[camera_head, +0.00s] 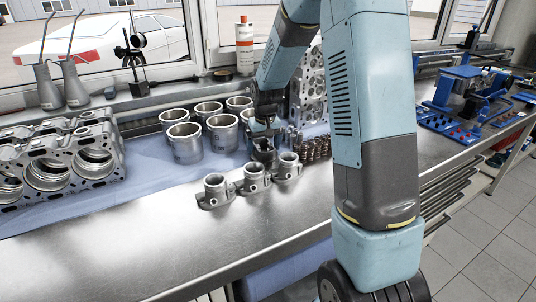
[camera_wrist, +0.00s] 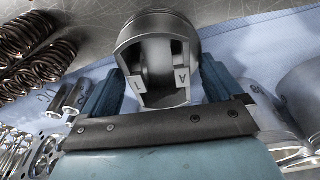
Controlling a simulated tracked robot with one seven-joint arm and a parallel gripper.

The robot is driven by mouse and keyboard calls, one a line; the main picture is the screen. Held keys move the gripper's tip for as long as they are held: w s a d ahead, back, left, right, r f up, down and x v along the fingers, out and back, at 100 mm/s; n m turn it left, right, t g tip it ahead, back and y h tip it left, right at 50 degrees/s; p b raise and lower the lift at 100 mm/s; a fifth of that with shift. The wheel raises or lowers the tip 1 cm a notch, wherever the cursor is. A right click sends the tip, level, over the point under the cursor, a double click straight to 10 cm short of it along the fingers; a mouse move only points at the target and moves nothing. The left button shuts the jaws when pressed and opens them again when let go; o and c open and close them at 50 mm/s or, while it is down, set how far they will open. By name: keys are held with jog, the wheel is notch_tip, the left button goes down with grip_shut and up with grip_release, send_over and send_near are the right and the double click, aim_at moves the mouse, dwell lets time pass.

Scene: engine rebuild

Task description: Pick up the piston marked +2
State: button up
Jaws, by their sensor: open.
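A grey metal piston (camera_wrist: 158,25) is between the two fingers of my gripper (camera_wrist: 160,82) in the wrist view, with its hollow side toward the camera. Two pale patches inside it carry small marks; one looks like an A, the other is unclear. I cannot read a +2 on it. My gripper's fingers stand open, one on each side of the piston; I cannot tell whether either touches it. In the head view my gripper (camera_head: 265,128) is low over the bench, at the piston (camera_head: 264,153), which it partly hides.
Several cylinder liners (camera_head: 185,143) stand to the left on a blue cloth (camera_head: 150,190). Coil springs (camera_wrist: 28,35) lie close by, left in the wrist view. An engine block (camera_head: 60,160) is far left. The front bench is bare.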

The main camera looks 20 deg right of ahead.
jog(key=shift+c, duration=0.3)
jog(key=c, duration=1.3)
